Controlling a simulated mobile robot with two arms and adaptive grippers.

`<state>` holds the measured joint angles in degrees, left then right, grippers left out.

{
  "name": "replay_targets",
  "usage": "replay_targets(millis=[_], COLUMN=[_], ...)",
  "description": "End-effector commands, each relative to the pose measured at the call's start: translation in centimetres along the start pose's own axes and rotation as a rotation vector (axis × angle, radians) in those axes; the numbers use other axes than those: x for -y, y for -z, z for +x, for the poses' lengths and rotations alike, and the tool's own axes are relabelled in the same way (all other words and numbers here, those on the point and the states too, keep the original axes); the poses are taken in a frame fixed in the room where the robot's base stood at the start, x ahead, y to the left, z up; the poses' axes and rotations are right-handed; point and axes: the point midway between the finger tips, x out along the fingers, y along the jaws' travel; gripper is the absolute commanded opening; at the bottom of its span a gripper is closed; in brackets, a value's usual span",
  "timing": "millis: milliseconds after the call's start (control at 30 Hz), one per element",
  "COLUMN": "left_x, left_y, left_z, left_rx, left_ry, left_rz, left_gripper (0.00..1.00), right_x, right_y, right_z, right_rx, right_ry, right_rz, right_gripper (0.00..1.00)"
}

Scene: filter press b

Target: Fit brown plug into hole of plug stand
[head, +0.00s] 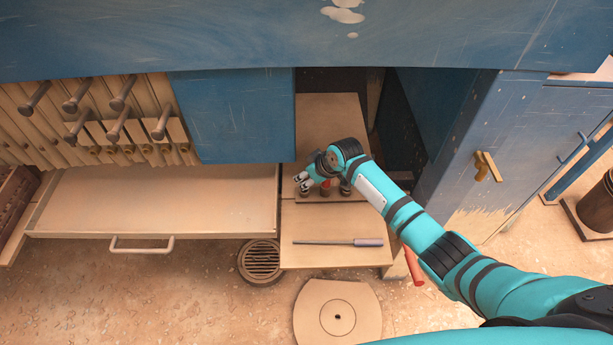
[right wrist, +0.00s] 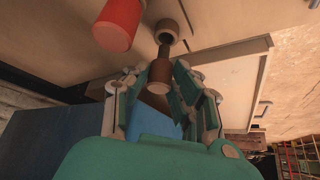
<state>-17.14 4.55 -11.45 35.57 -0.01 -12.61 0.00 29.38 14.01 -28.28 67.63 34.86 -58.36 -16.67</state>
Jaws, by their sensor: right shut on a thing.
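My right gripper (right wrist: 165,82) is shut on the brown plug (right wrist: 160,75), seen in the right wrist view. The plug's wide end faces the camera and its narrow dark end points at a ring-shaped hole (right wrist: 168,32), apparently on the plug stand. The narrow end overlaps the near rim in the picture; I cannot tell whether it touches or enters. A red plug (right wrist: 118,25) is beside the hole on the left. In the head view my right gripper (head: 311,185) is low over the board under the blue machine, and small brownish pieces there are partly hidden. My left gripper is not in view.
A pale drawer (head: 160,200) is at the left. A blue cabinet (head: 500,150) is at the right. A round disc (head: 337,315) and a drain grate (head: 260,260) are on the floor.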

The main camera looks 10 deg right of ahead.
Motion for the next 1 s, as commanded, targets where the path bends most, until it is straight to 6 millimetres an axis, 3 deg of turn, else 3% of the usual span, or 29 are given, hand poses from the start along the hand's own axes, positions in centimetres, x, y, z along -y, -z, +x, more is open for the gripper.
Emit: replay_targets(millis=[1000], left_x=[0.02], left_y=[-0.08], left_z=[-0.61], left_rx=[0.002], left_ry=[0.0], left_rz=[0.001], left_gripper=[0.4], right_x=[0.01], right_y=[0.07], right_z=[-0.07], right_rx=[0.0], right_ry=[0.0], right_rz=[0.001], right_gripper=[0.0])
